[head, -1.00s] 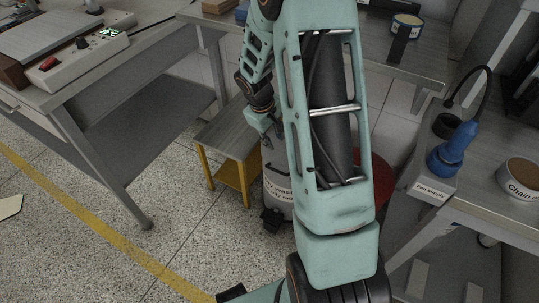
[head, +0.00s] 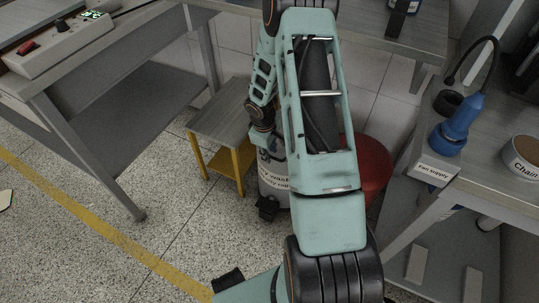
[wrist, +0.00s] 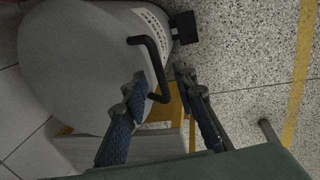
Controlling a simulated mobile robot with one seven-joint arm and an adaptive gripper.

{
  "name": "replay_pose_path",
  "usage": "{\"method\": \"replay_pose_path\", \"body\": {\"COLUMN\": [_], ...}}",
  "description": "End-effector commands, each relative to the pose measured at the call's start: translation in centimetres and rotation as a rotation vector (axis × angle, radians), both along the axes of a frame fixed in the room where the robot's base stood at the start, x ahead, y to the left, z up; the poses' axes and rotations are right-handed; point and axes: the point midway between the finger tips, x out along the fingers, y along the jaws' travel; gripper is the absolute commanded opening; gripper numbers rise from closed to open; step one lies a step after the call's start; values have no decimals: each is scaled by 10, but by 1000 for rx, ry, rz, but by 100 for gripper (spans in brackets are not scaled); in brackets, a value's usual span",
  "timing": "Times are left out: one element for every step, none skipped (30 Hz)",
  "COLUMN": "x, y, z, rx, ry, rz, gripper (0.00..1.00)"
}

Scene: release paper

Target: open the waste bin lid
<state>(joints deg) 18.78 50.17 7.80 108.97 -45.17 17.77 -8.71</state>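The waste bin (head: 272,185) stands on the floor behind my arm in the head view; it is pale, with printed text, a black pedal (head: 268,208) at its foot, and its top mostly hidden. In the wrist view the round grey lid (wrist: 80,65) fills the upper left and looks shut. A black bent handle (wrist: 152,62) shows at its rim. My gripper (wrist: 160,76) is open, one finger on each side of the handle's lower end. I cannot tell whether a finger touches it. In the head view the fingers are mostly hidden by my arm.
A small yellow-legged table (head: 222,115) stands just left of the bin. A red round seat (head: 372,170) is right, behind my arm. Grey workbenches flank both sides; the right one holds a blue tool (head: 458,125). The speckled floor in front is open.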

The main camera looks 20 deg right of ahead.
Motion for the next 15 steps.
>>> {"method": "replay_pose_path", "body": {"x": [0,1,1,1,1,1,1,1,1,1,1,1,1,1,1], "y": [0,0,-1,-1,-1,-1,-1,-1,-1,-1,-1,-1,-1,-1,-1], "z": [-4,-5,-5,-5,-5,-5,-5,-5,-5,-5,-5,-5,-5,-5,-5], "rx": [0,0,0,0,-1,-1,-1,-1,-1,-1,-1,0,0,0,0], "ry": [0,0,0,0,-1,-1,-1,-1,-1,-1,-1,0,0,0,0], "rz": [0,0,0,0,0,0,0,0,0,0,0,0,0,0,0], "gripper": [26,26,26,26,26,26,26,26,26,26,25,20,17,14,9]}}
